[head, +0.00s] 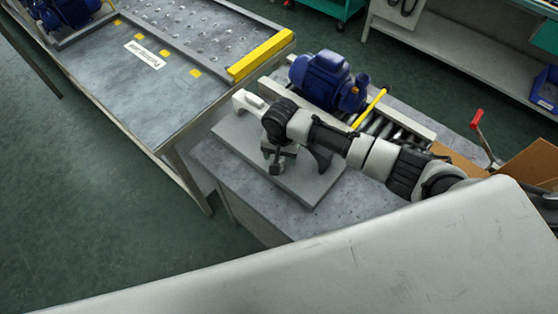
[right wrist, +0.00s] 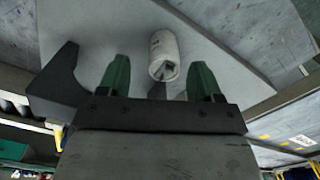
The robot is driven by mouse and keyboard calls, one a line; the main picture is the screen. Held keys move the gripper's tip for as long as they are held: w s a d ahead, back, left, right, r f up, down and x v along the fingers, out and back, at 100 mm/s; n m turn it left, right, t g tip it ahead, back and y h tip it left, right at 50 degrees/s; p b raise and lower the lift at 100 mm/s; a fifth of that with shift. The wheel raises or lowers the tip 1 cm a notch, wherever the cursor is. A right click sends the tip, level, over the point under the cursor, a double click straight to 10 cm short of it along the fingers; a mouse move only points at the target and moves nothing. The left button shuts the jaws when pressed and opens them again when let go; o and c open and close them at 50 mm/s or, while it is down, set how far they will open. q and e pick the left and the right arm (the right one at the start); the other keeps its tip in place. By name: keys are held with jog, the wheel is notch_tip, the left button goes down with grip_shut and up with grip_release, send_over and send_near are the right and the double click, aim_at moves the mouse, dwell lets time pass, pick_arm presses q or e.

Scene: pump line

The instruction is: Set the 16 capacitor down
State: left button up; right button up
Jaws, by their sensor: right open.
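The capacitor (right wrist: 163,48), a white cylinder with a greyish end face turned toward the camera, shows in the right wrist view against a pale grey plate (right wrist: 225,55). I cannot tell whether it stands or lies. My right gripper (right wrist: 160,80) is open, with its two green-padded fingers apart on either side of the capacitor's near end and gaps beside it. In the head view my right gripper (head: 278,162) is low over the grey plate (head: 312,188); the capacitor is not distinguishable there. My left gripper is not in view.
A blue pump (head: 322,80) sits on a roller track (head: 380,128) behind my right arm. A yellow bar (head: 368,110) stands beside it. A steel table (head: 150,85) with a yellow-edged perforated area is at upper left. A red-handled lever (head: 477,119) is at right.

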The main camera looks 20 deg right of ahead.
jog(key=f, duration=0.4)
jog(key=shift+a+f, duration=0.15)
jog(key=shift+a, duration=0.1)
jog(key=shift+c, duration=0.3)
jog(key=c, duration=1)
